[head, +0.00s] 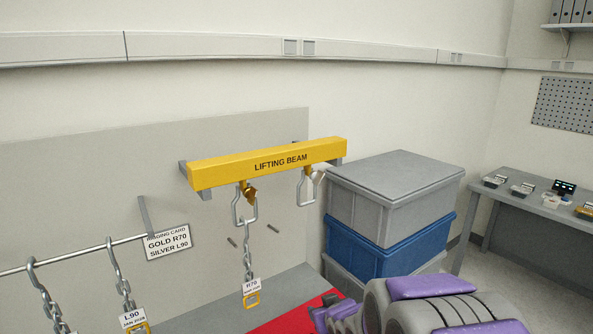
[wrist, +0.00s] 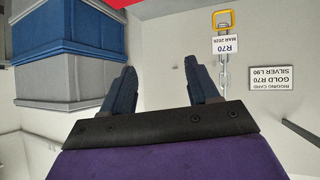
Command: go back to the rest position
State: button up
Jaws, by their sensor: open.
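My gripper (wrist: 159,70) shows in the wrist view with its two dark blue fingers spread apart and nothing between them. The yellow lifting beam (head: 265,164) is at the middle of the head view. A chain (head: 247,236) with the R70 tag (head: 251,288) hangs from the beam's gold left hook. The silver right hook holds a link (head: 306,188) with no chain below it. In the wrist view the R70 tag (wrist: 226,44) is right of my fingers, apart from them.
Chains, one tagged L90 (head: 133,318), hang on a rail (head: 80,255) at the left. A rigging card (head: 167,242) is beside it. Stacked grey and blue crates (head: 385,230) stand right of the beam, close to my arm. A grey bench (head: 530,206) is at the far right.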

jog(key=s+d+r+m+g+h, duration=0.1)
jog(key=s+d+g+h, duration=0.2)
jog(key=s, duration=0.6)
jog(key=s+d+r+m+g, duration=0.1)
jog(key=s+d+m+g, duration=0.15)
jog(key=s+d, duration=0.45)
jog(key=s+a+r+g, duration=0.1)
jog(key=s+g, duration=0.2)
jog(key=s, duration=0.9)
jog(key=s+a+r+g, duration=0.1)
jog(key=s+a+g, duration=0.1)
jog(key=s, duration=1.1)
jog(key=shift+s+r+m+g+y, duration=0.25)
jog(key=shift+r+m+g+y, duration=0.1)
jog(key=shift+g, duration=0.5)
jog(key=shift+a, duration=0.1)
